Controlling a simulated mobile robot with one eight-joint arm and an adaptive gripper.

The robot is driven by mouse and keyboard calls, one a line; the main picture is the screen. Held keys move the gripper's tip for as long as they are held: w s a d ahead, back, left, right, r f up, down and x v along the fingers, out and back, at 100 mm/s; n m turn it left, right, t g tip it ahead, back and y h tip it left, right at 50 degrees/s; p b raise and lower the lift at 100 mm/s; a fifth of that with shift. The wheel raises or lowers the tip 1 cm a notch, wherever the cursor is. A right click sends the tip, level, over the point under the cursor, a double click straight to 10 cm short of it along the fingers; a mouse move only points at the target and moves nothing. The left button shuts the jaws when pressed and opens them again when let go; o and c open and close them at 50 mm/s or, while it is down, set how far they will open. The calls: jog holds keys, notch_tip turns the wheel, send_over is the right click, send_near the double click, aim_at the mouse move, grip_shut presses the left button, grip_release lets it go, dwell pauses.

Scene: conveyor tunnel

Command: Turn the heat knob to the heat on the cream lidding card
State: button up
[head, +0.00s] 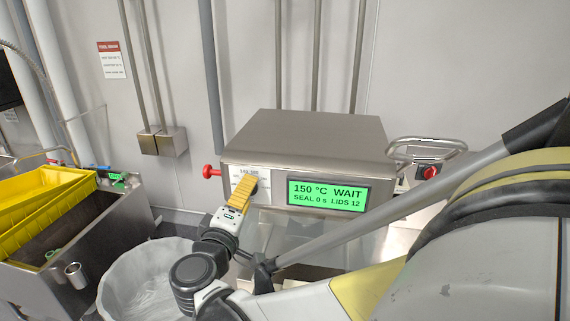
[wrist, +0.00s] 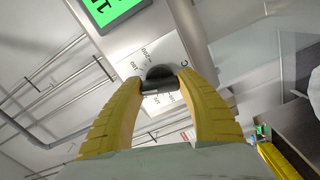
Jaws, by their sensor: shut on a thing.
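The heat knob (wrist: 160,73) is dark and round, on a white dial plate (wrist: 150,55) with printed numbers. My gripper (wrist: 163,84) is shut on it, one yellow finger on each side. In the head view my gripper (head: 248,183) reaches the left of the steel sealer's (head: 300,140) front and hides most of the knob. The green display (head: 326,194) right of it reads 150 °C WAIT, SEAL 0 s, LIDS 12. I cannot make out a cream lidding card. A white notice with a red header (head: 112,60) hangs on the wall, its print too small to read.
A red button (head: 209,171) sticks out at the sealer's left. Another red button (head: 428,172) sits at right below a metal guard loop (head: 428,147). A lined bin (head: 140,283) stands below, and a yellow crate (head: 45,198) is at left. My arm crosses the lower right.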

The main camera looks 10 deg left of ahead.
dwell(0.4)
jog(key=o, duration=1.2)
